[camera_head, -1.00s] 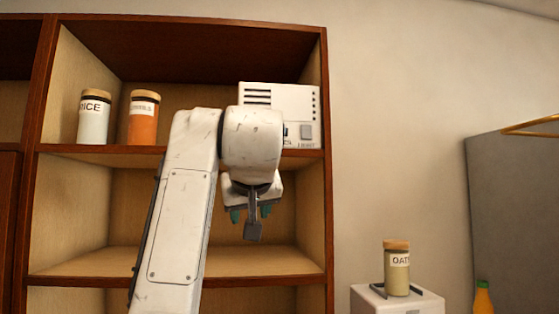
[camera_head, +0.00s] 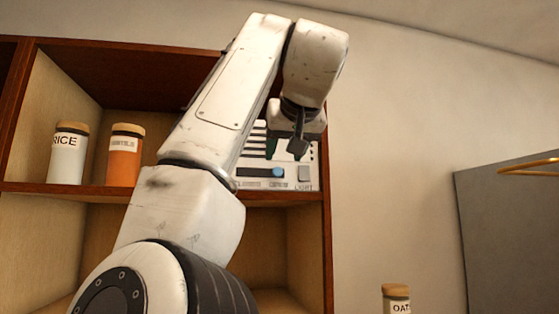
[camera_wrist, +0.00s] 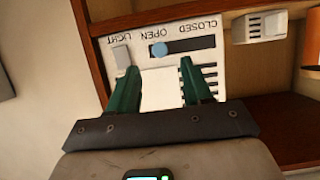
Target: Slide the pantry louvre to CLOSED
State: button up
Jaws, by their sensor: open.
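The white louvre panel (camera_head: 262,184) stands on the cabinet's shelf at its right end. It also shows upside down in the wrist view (camera_wrist: 180,28). A blue slider knob (camera_head: 278,172) sits in a dark slot; in the wrist view the knob (camera_wrist: 159,49) is at the slot's OPEN end, and CLOSED is marked by the other end. My gripper (camera_head: 298,148) is in front of the panel. In the wrist view its green fingers (camera_wrist: 160,68) are apart with nothing between them, and the knob shows just beyond the gap. I cannot tell any contact.
A grey LIGHT button (camera_wrist: 121,57) is beside the knob. A rice jar (camera_head: 67,153) and an orange jar (camera_head: 124,154) stand on the same shelf to the left. An oats jar (camera_head: 396,299) is at the lower right. A grey panel (camera_head: 510,235) stands at the right.

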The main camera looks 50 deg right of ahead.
aim_at(278, 171)
jog(key=p+x, duration=0.1)
jog(key=x, duration=0.4)
jog(key=shift+w+d+f, duration=0.2)
jog(key=shift+w+d, duration=0.05)
grip_shut()
dwell(0.5)
